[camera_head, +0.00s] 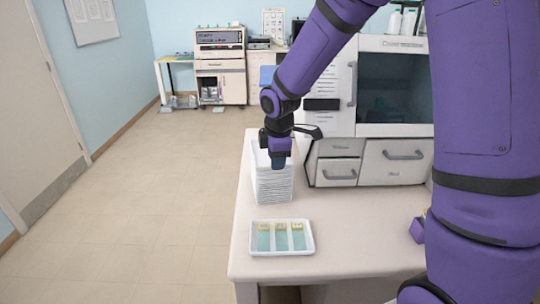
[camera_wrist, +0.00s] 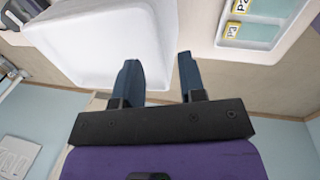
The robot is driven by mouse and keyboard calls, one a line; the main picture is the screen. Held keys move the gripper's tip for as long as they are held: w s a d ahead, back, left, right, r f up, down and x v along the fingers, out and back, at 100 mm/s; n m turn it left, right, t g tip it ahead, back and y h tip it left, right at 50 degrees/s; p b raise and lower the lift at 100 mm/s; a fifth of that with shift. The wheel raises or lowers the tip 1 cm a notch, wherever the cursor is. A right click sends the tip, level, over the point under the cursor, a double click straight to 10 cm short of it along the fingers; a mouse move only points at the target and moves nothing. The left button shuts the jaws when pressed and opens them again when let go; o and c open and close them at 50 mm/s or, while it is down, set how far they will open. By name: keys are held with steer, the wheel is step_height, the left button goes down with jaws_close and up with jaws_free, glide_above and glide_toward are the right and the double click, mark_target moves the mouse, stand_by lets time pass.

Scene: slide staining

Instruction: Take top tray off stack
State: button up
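A stack of white trays (camera_head: 272,187) stands on the pale bench, left of the cabinet. Its top tray (camera_wrist: 95,40) fills the upper left of the wrist view and looks empty. My gripper (camera_head: 278,165) points down at the top of the stack, at its near side. In the wrist view my gripper's two dark fingers (camera_wrist: 158,60) are apart, with a clear gap between them. The left finger overlaps the tray in the picture; the right finger lies just beyond its right edge. I cannot tell whether either finger touches the tray.
A separate white tray (camera_head: 281,251) with three slides lies on the bench nearer me; it also shows in the wrist view (camera_wrist: 228,38). A cabinet with drawers (camera_head: 394,163) stands right of the stack. Bare bench (camera_head: 350,225) lies right of the slide tray.

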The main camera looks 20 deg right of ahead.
steer(key=shift+w+f, duration=0.2)
steer(key=shift+f, duration=0.85)
steer(key=shift+d, duration=0.1)
jaws_close()
steer(key=shift+r, duration=0.15)
